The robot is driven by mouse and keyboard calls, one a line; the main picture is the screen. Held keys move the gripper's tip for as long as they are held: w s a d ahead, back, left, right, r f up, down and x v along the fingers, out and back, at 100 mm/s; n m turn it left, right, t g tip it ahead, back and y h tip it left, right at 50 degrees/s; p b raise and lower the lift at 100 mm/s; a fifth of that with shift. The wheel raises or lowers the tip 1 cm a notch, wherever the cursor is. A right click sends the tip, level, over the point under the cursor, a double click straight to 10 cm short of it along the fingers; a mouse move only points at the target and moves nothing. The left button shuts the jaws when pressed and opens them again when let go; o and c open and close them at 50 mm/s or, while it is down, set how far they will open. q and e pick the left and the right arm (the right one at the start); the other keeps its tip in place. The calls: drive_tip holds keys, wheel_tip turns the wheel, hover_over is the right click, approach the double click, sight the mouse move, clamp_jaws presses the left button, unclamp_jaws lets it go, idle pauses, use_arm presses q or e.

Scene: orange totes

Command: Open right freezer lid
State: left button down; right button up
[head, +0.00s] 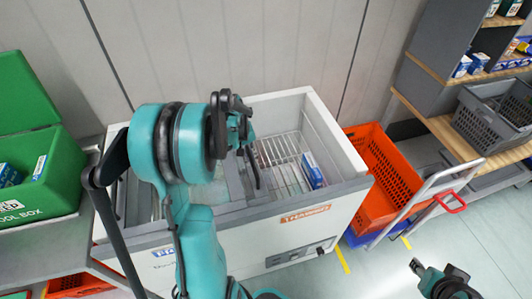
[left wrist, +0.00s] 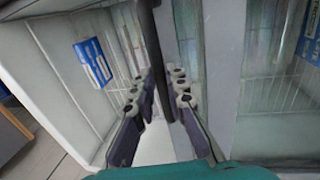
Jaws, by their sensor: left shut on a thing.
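The white chest freezer (head: 335,205) stands against the wall. Its right part is uncovered, showing a wire basket (head: 285,165) and a blue-and-white box (head: 312,171). My left gripper (head: 248,152) is over the middle of the freezer, shut on the dark edge bar of the right freezer lid (head: 257,178). In the left wrist view, the fingers (left wrist: 160,92) lie on both sides of this dark bar (left wrist: 152,42). The blue-and-white box (left wrist: 92,62) shows there too. My arm hides much of the freezer's left part. My right gripper (head: 436,279) is low at the right, away from the freezer; its opening is unclear.
An orange tote (head: 385,172) on a cart with a pale handle (head: 440,180) stands right of the freezer. A green tool box (head: 40,165) is at the left. Shelves with a grey crate (head: 490,112) are at the upper right. The floor at the lower right is clear.

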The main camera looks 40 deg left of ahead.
use_arm(q)
drive_tip(key=shift+s+a, duration=0.45)
drive_tip(key=shift+s, duration=0.15)
drive_tip(key=c, duration=1.5)
unclamp_jaws()
drive_tip(key=shift+c, duration=0.2)
wheel_tip(320, 180, up, 12)
drive_tip(key=s+a, duration=0.1)
drive_tip(key=shift+s+a, duration=0.25)
drive_tip(key=shift+s, duration=0.15)
drive_tip(key=shift+f, duration=0.1)
